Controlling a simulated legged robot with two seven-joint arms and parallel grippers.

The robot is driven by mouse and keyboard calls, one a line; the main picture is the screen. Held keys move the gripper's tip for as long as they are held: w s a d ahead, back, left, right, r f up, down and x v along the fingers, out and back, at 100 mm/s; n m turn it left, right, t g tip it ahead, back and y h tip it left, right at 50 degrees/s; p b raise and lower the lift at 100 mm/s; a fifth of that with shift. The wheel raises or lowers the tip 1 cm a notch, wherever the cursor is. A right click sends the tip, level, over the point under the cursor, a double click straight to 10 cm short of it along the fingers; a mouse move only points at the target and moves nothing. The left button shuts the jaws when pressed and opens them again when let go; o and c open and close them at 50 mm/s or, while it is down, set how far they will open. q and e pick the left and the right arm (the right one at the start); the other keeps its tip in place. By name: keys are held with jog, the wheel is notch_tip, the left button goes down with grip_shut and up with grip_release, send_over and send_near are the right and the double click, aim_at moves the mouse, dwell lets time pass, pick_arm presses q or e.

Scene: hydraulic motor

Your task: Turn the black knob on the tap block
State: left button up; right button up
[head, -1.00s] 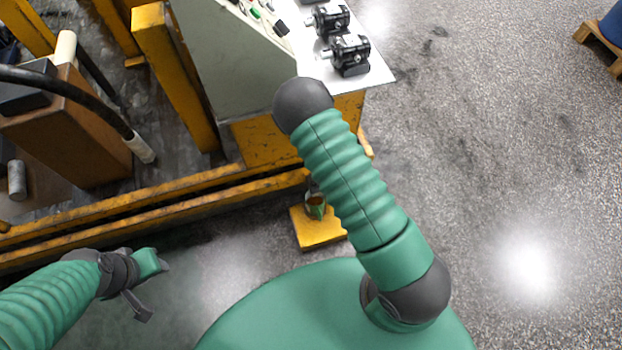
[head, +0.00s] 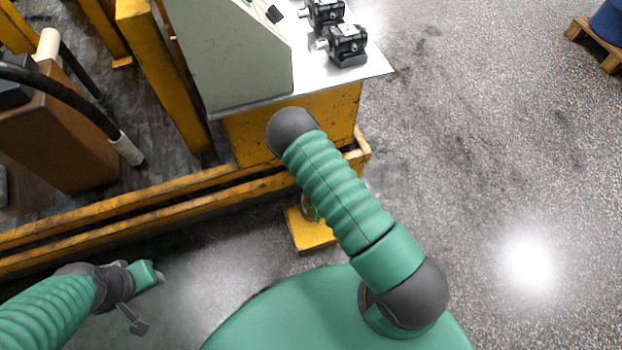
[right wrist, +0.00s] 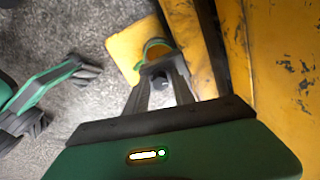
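I cannot pick out the tap block or its black knob with certainty. Two black motor-like units stand on the metal bench top, the nearer one (head: 345,45) and the farther one (head: 323,13). My right gripper (right wrist: 163,73) is in the right wrist view, pointing down toward a yellow foot plate (right wrist: 128,47) on the floor. A green curved piece (right wrist: 155,45) shows just beyond its fingertips. A small dark round shape lies between the fingers; whether they touch it is unclear. My right arm hides that hand in the head view. My left gripper (head: 140,300) hangs low at the left, apart from everything.
Yellow rails (head: 130,213) run along the floor before a brown box (head: 65,140) with a black hose. Open floor lies at the right; a pallet (head: 600,50) is far right.

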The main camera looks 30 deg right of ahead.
jog(key=shift+d, duration=0.1)
grip_shut()
jog(key=n+p, duration=0.1)
jog(key=n, duration=0.3)
jog(key=shift+p, duration=0.3)
jog(key=n+p, duration=0.1)
jog(key=n, duration=0.4)
jog(key=shift+d, duration=0.1)
dwell(0.4)
grip_release()
jog(key=o, duration=0.3)
